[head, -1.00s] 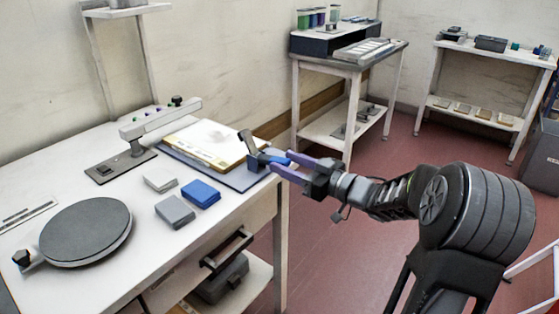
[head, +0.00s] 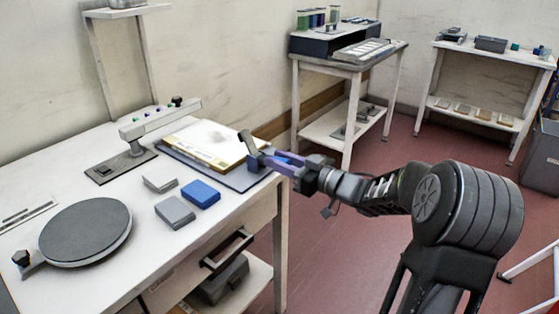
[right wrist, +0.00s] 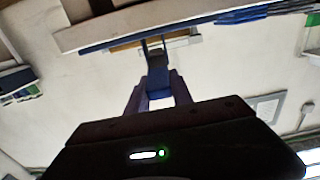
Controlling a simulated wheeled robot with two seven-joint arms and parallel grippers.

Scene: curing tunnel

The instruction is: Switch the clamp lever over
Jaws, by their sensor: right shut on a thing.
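The clamp (head: 247,142) stands at the right edge of the screen-printing board (head: 215,173), with a grey upright plate and a dark block at its foot. Its blue lever (head: 288,155) sticks out to the right, past the table's edge. My right gripper (head: 279,162) has its purple fingers on either side of the blue lever and is shut on it. In the right wrist view, the blue lever (right wrist: 158,82) lies between the two fingers (right wrist: 157,98), with the grey clamp parts beyond it. The fingers hide part of the lever. My left gripper is not in view.
On the white table (head: 110,165) are a round grey platen (head: 85,232), a blue block (head: 200,194) and two grey blocks (head: 175,212). A lever-arm stand (head: 160,118) is behind.

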